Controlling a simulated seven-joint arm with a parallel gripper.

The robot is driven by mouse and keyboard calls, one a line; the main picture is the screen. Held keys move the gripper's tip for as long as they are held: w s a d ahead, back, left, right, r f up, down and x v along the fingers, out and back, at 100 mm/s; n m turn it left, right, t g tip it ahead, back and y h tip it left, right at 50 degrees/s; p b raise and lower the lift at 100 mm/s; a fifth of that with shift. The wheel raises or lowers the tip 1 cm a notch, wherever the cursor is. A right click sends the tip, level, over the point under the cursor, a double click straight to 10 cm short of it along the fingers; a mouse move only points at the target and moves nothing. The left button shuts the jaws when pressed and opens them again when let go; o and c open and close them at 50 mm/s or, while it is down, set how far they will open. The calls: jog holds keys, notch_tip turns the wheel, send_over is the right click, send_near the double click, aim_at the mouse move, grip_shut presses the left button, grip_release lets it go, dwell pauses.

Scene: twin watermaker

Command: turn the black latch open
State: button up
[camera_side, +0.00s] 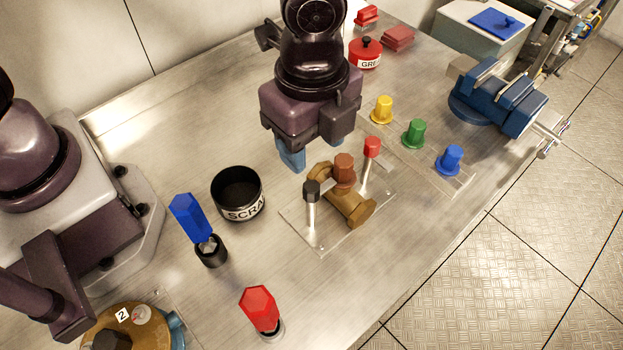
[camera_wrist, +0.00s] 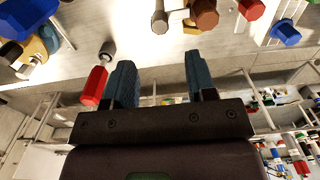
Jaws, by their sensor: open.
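The black latch (camera_side: 312,191) is a black knob on an upright silver post, at the front left of a brass valve (camera_side: 345,195) on a clear plate. A matching post with a red knob (camera_side: 372,147) stands on the valve's far right side. My gripper (camera_side: 302,155) is above and behind the valve, pointing down, apart from the black latch. One blue finger shows clearly in the side view; the other is mostly hidden. In the wrist view, both blue fingers (camera_wrist: 158,72) are spread with nothing between them. I cannot tell the black latch for sure in that view.
A black scrap bin (camera_side: 238,193) stands left of the valve plate. Blue (camera_side: 189,218) and red (camera_side: 260,308) handled tools stand at the left and front. Yellow (camera_side: 381,109), green (camera_side: 414,133) and blue (camera_side: 450,160) knobs line the right. The bench in front of the plate is clear.

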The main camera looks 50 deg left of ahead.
aim_at(311, 186)
notch_tip(311, 186, down, 9)
jog(key=shift+f, duration=0.1)
dwell(0.3)
jog(key=c, duration=0.9)
